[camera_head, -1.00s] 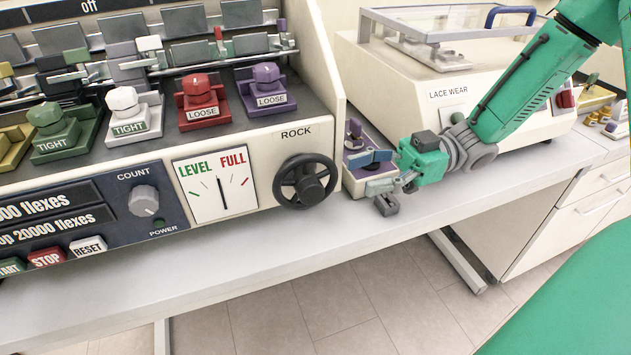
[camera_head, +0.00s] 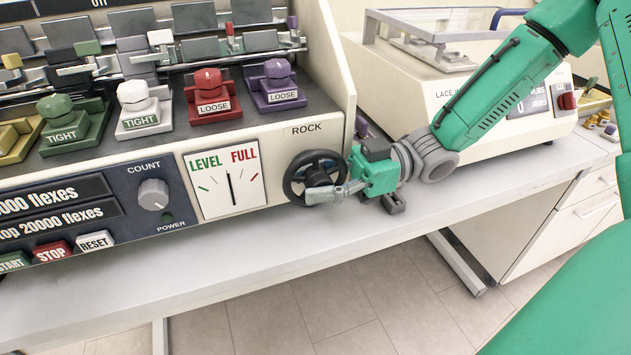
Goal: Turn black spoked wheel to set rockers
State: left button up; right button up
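The black spoked wheel (camera_head: 297,177) sits on the front of the cream machine, below the word ROCK. My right gripper (camera_head: 322,192) is at the wheel's right side, its grey fingers overlapping the hub and lower right rim. Whether the fingers touch or hold the wheel, and how far they are apart, I cannot tell. Left of the wheel, the LEVEL/FULL gauge (camera_head: 226,180) has its needle pointing nearly straight up. My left gripper does not show.
The flex machine has a COUNT knob (camera_head: 153,194) and a RESET button (camera_head: 95,242). Coloured clamps, such as the purple LOOSE one (camera_head: 280,85), stand above. A lace wear machine (camera_head: 430,70) is at right. The grey bench's front strip (camera_head: 240,250) is clear.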

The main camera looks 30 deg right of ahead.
jog(key=shift+s, duration=0.1)
jog(key=shift+s+d+f, duration=0.1)
jog(key=shift+d, duration=0.15)
dwell(0.3)
jog(key=shift+p, duration=0.55)
jog(key=g+h+p, duration=0.1)
jog(key=h+p, duration=0.2)
jog(key=p, duration=0.3)
jog(key=g+h+p, duration=0.1)
jog(key=h+p, duration=0.3)
jog(key=p, duration=0.3)
jog(key=shift+s+r, duration=0.1)
jog(key=shift+r, duration=0.1)
jog(key=shift+f+g+h+p, duration=0.2)
jog(key=shift+g+h+p, duration=0.1)
jog(key=shift+h+p, duration=1.05)
